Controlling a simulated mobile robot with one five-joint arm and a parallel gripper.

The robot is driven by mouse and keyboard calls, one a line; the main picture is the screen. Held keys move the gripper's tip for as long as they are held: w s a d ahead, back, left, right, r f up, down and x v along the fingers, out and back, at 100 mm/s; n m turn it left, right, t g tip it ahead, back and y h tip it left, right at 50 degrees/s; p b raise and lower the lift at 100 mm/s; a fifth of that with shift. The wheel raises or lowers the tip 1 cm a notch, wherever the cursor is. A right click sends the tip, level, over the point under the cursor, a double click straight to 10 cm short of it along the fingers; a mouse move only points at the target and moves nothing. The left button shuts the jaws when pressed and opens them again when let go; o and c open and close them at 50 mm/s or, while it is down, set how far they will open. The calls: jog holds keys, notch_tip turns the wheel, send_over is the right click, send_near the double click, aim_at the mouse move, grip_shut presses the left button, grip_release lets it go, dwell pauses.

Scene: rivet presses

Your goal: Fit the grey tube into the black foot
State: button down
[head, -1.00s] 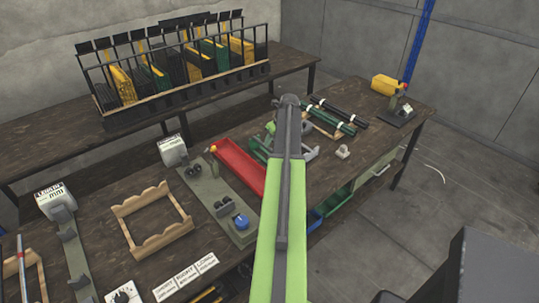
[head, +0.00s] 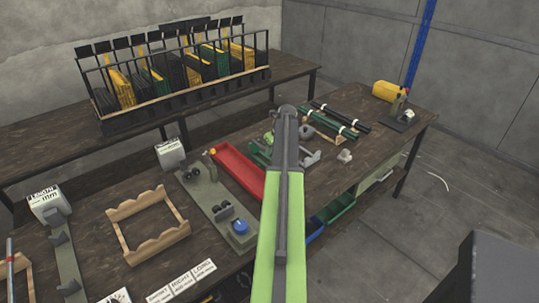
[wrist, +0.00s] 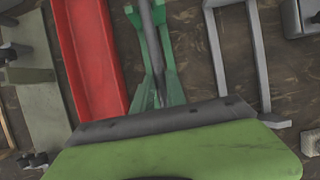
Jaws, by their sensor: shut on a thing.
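In the wrist view, my gripper (wrist: 160,122) shows as a dark grey edge on a green body across the lower part. It is shut. A grey tube (wrist: 146,18) runs from the top edge down to it, and I take this as the thing held. The tube lies over or between the prongs of a green fixture (wrist: 172,60); contact cannot be told. In the head view my green and grey arm hides the gripper and tube. I cannot make out the black foot for certain in either view.
A red tray (head: 238,172) lies left of the green fixture, a grey fork-shaped bracket (wrist: 250,60) right of it. Green and black tubes (head: 335,122) lie on a rack behind. A wooden cradle (head: 122,212) and a plate with a blue knob (head: 239,226) stand left.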

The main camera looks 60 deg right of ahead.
dwell(0.3)
jog(key=shift+r+p, duration=0.55)
jog(key=shift+p, duration=0.05)
notch_tip(320, 180, up, 4)
jog(key=p, duration=0.4)
jog(key=s+d+r+p, duration=0.2)
jog(key=s+r+p, duration=0.3)
jog(key=s, duration=0.6)
jog(key=shift+s+r+p, duration=0.25)
jog(key=shift+r+p, duration=0.1)
jog(key=shift+r, duration=0.05)
